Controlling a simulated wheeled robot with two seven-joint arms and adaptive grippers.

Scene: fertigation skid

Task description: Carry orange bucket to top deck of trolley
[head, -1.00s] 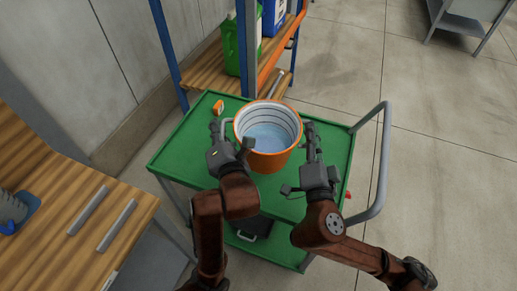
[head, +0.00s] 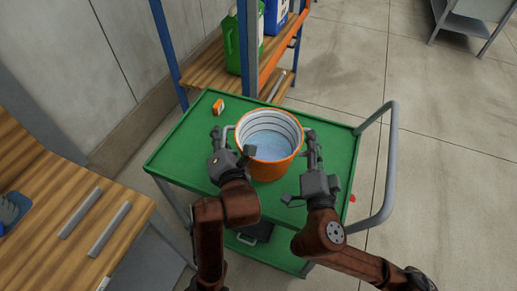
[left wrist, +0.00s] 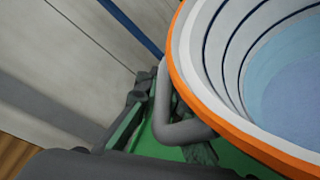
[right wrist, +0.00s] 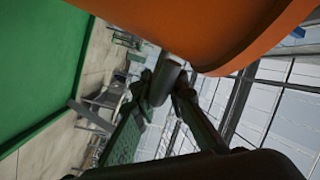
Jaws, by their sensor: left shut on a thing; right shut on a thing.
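The orange bucket (head: 268,168) is upright over the green top deck (head: 180,152) of the trolley, with pale blue liquid inside. I cannot tell whether its base touches the deck. My left gripper (head: 220,134) is shut on the bucket's left grey handle; that handle (left wrist: 170,120) shows between the fingers in the left wrist view. My right gripper (head: 313,140) is shut on the handle at the right side; its fingers meet a grey handle end (right wrist: 165,80) under the orange wall in the right wrist view. The bucket's lower front is partly behind my left gripper's body.
A small orange and white item (head: 218,106) lies on the deck's back left. The trolley's grey push handle (head: 388,170) rises at the right. A shelf with a green jug (head: 243,45) stands behind. A wooden bench (head: 75,215) is at the left. The deck's left part is clear.

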